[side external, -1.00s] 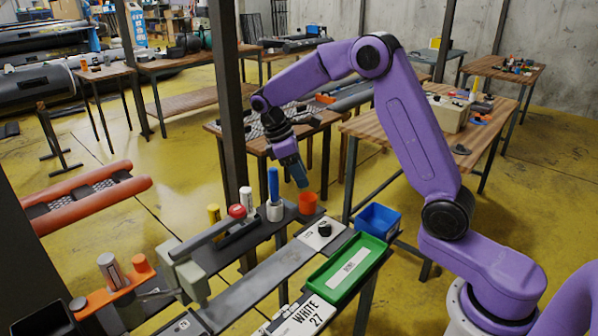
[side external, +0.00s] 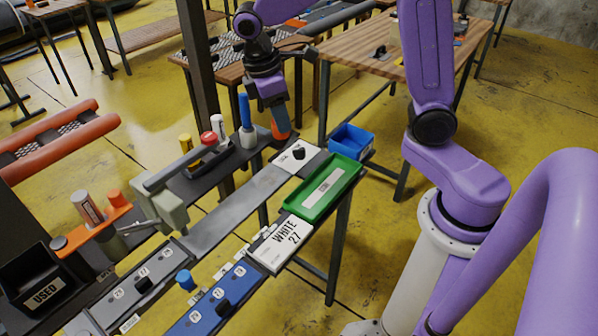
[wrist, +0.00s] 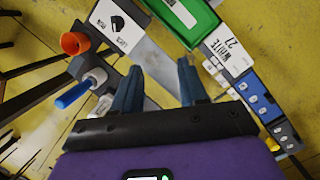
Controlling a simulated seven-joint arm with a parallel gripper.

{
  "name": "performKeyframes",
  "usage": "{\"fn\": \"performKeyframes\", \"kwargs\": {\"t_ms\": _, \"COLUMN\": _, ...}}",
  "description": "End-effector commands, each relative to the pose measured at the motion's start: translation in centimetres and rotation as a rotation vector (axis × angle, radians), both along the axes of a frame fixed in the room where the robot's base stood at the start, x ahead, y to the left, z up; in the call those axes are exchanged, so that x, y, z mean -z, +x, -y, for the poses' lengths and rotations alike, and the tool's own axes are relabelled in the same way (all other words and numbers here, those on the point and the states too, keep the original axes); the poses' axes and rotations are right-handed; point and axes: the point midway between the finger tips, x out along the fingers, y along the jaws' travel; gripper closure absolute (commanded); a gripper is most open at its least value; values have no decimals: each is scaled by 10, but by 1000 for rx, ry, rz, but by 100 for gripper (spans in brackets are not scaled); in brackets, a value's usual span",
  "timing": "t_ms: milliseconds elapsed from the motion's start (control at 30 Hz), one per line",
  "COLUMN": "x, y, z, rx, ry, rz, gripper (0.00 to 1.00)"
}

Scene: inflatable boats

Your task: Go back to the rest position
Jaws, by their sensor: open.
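My purple gripper (side external: 277,112) hangs over the far end of the workbench, close to the orange cup (side external: 281,133), and partly covers it in the side view. In the wrist view my gripper (wrist: 160,68) has its two blue-grey fingers spread, with nothing held between them. The grey metal strip of the bench (wrist: 155,70) shows below the gap. The orange cup (wrist: 75,43) and a blue-handled tool in a white holder (wrist: 75,94) lie left of the fingers.
A blue-handled tool (side external: 245,112) stands upright beside my gripper. A dark post (side external: 199,70) rises behind the bench.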

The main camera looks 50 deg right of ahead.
Motion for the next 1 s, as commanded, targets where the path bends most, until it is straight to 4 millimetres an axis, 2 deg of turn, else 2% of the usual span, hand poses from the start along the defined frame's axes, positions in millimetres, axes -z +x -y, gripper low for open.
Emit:
{"fn": "performKeyframes", "kwargs": {"t_ms": 33, "x": -2, "y": -14, "z": -4, "rx": -16, "ry": 13, "rz": 12, "gripper": 57}}
{"fn": "performKeyframes", "kwargs": {"t_ms": 300, "x": -4, "y": -85, "z": -18, "rx": -77, "ry": 87, "rz": 60, "gripper": 57}}
{"fn": "performKeyframes", "kwargs": {"t_ms": 467, "x": -2, "y": -130, "z": -18, "rx": -110, "ry": 135, "rz": 78, "gripper": 57}}
{"fn": "performKeyframes", "kwargs": {"t_ms": 700, "x": 4, "y": -192, "z": -8, "rx": -151, "ry": 205, "rz": 90, "gripper": 57}}
{"fn": "performKeyframes", "kwargs": {"t_ms": 833, "x": 7, "y": -214, "z": -2, "rx": -164, "ry": 231, "rz": 91, "gripper": 57}}
{"fn": "performKeyframes", "kwargs": {"t_ms": 1000, "x": 10, "y": -227, "z": 2, "rx": -173, "ry": 246, "rz": 89, "gripper": 57}}
